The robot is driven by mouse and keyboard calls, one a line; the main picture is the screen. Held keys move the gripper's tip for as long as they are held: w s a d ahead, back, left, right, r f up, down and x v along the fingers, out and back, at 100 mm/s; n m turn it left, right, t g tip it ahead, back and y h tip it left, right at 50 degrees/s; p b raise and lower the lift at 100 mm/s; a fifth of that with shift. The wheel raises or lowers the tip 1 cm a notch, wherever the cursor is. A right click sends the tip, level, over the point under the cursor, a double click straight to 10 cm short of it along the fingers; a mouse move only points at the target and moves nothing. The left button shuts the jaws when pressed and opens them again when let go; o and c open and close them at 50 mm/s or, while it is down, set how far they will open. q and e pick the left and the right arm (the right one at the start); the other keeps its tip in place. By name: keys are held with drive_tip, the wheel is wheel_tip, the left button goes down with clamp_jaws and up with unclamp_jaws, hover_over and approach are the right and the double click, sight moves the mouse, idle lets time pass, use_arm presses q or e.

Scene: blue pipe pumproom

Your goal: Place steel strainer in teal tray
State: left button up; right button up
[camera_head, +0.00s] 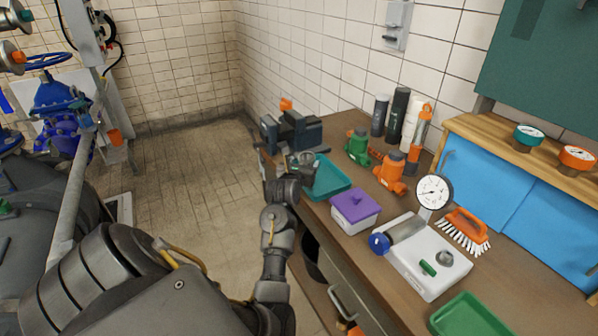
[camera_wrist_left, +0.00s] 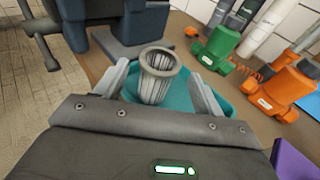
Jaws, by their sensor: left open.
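The steel strainer (camera_wrist_left: 155,92) is a grey, ribbed cup with a thick round rim. In the left wrist view it stands roughly upright between the spread fingers of my left gripper (camera_wrist_left: 161,78), with gaps visible on both sides. The teal tray (camera_wrist_left: 225,88) shows behind and around the strainer, whose base appears to be within the tray's area; its exact contact is hidden. In the head view the strainer (camera_head: 307,159) shows at the tray's (camera_head: 334,181) left end, just beyond my open left gripper (camera_head: 298,173). My right gripper is not in view.
A dark vise (camera_head: 293,131) stands behind the tray. A purple-lidded box (camera_head: 355,207) is close on the near right. Green (camera_head: 358,146) and orange (camera_head: 391,174) pump-like parts stand right of the tray. A white board with a dial gauge (camera_head: 433,190) is farther right.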

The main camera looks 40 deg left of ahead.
use_arm(q)
drive_tip(key=v, duration=0.5)
drive_tip(key=shift+s, duration=0.1)
idle(0.5)
